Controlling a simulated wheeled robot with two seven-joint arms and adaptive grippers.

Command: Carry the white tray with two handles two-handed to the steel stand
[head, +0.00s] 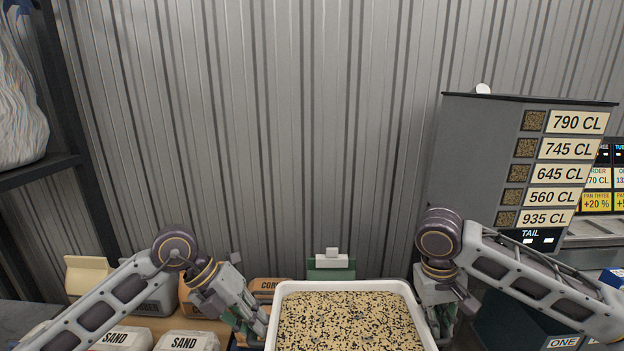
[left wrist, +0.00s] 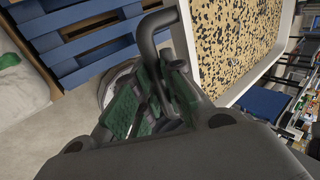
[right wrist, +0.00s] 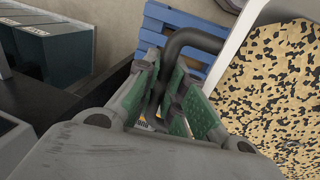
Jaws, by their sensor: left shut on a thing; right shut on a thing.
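The white tray (head: 415,312) is at the bottom centre of the head view, filled with a tan and black speckled layer. Its white rim also shows in the left wrist view (left wrist: 192,60) and the right wrist view (right wrist: 232,45). My left gripper (head: 262,325) is at the tray's left side, shut on a dark curved handle (left wrist: 146,32). My right gripper (head: 440,325) is at the tray's right side, shut on the other dark handle (right wrist: 190,40). The tray looks roughly level. I cannot make out the steel stand for certain.
Sand bags (head: 188,341) and boxes stand at the lower left. A grey cabinet with price labels (head: 480,150) stands at the right. A blue pallet (left wrist: 85,45) lies below the tray. A corrugated wall (head: 260,130) closes the back.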

